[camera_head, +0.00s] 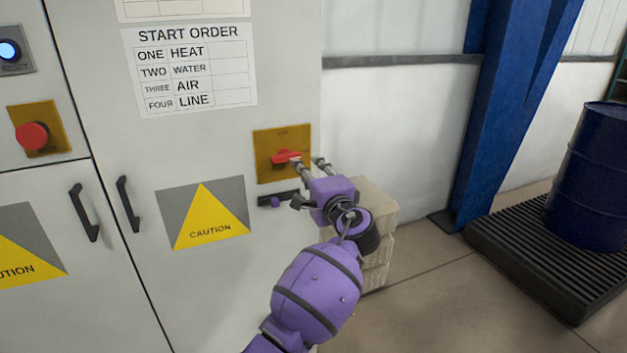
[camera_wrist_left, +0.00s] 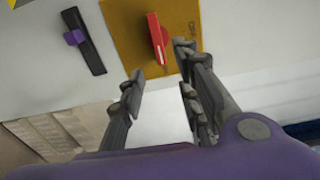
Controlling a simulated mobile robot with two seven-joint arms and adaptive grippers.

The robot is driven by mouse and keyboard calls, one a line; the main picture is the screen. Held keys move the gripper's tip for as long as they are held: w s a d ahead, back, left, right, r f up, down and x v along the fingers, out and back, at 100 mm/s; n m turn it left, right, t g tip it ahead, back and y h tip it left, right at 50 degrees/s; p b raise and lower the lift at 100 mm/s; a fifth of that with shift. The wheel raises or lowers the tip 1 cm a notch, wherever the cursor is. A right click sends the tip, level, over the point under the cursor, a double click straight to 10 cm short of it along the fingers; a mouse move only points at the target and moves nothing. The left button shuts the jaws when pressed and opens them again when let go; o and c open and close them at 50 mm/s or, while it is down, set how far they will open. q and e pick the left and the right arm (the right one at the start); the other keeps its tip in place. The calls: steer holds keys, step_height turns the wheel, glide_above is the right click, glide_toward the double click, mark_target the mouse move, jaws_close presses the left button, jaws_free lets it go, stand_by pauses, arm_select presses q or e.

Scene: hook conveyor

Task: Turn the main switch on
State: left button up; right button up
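The main switch is a red handle (camera_head: 286,157) on a gold plate (camera_head: 268,140), on the grey cabinet's right part. The handle lies about horizontal in the head view. In the wrist view the red handle (camera_wrist_left: 158,38) stands out from the gold plate (camera_wrist_left: 127,22). My left gripper (camera_head: 308,163) is at the handle's right end in the head view. In the wrist view its fingers (camera_wrist_left: 160,66) are spread apart with the handle's tip just ahead, between their line; I cannot tell whether they touch it. My right gripper is not in view.
A black strip with a purple knob (camera_head: 276,201) sits just below the gold plate. A red button (camera_head: 32,135) and black door handles (camera_head: 128,204) are farther left. Pale stacked boxes (camera_head: 375,245) stand beside the cabinet. A blue drum (camera_head: 593,180) stands at right.

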arm_select(q)
steer(key=v, duration=0.3)
steer(key=shift+s+d, duration=0.1)
steer(key=shift+s, duration=0.2)
steer(key=d+h, duration=0.4)
steer(key=s+a+f+n+g+h, duration=0.15)
steer(key=s+a+f+n, duration=0.3)
steer(key=f, duration=0.65)
steer(key=s+a+f+n+g+h, duration=0.1)
steer(key=s+a+f+n+h, duration=0.3)
steer(key=f, duration=0.7)
steer(key=s+a+f+n+g+y, duration=0.1)
steer(key=s+a+f+n+g, duration=0.1)
steer(key=s+a+f, duration=0.5)
steer(key=s+a+f+n+g+y, duration=0.1)
steer(key=s+a+f, duration=0.5)
steer(key=s, duration=1.3)
steer(key=s+a+f+n+g+y, duration=0.1)
steer(key=s+a+f+n+g, duration=0.1)
steer(key=s+a+f, duration=0.5)
steer(key=s+f+g, duration=0.1)
steer(key=s+f, duration=0.2)
steer(key=s, duration=0.3)
steer(key=shift+s+a+n, duration=0.3)
steer(key=shift+n, duration=0.05)
